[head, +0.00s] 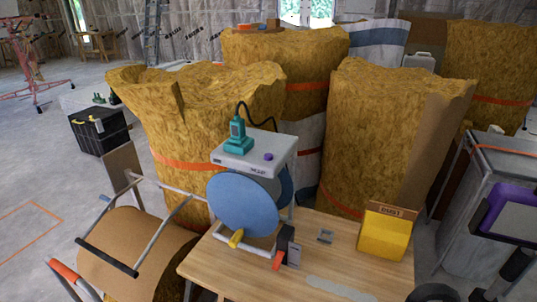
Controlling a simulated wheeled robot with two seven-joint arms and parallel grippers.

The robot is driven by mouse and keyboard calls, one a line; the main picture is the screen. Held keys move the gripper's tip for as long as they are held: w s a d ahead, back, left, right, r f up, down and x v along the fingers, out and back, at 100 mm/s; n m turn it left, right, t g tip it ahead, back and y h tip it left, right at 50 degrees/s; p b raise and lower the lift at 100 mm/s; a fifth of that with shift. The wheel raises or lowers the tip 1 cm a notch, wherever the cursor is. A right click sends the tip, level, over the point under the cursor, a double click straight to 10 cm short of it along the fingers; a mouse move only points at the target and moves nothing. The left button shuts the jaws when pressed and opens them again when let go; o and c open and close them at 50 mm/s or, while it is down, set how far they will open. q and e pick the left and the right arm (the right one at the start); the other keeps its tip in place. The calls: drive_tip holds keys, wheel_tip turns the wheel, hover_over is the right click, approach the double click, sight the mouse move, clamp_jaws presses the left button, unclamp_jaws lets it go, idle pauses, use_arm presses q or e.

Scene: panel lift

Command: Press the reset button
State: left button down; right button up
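A pale grey box (228,160) with small dark lettering on its front sits at the top of a stand on the wooden table. A small purple button (268,157) shows on the right of its top face; I cannot read whether it is marked reset. A teal plug (237,137) with a dark cable stands upright on the left of the same face. Nothing touches the button. Neither of my grippers can be made out in the head view.
The wooden table (330,262) also holds a yellow box (384,232). Large insulation rolls (375,135) stand close behind.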

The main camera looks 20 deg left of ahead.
drive_tip(key=shift+w+d, duration=0.1)
drive_tip(key=shift+d, duration=0.4)
drive_tip(key=shift+s+a, duration=0.4)
drive_tip(key=shift+a, duration=0.1)
drive_tip(key=shift+w, duration=0.1)
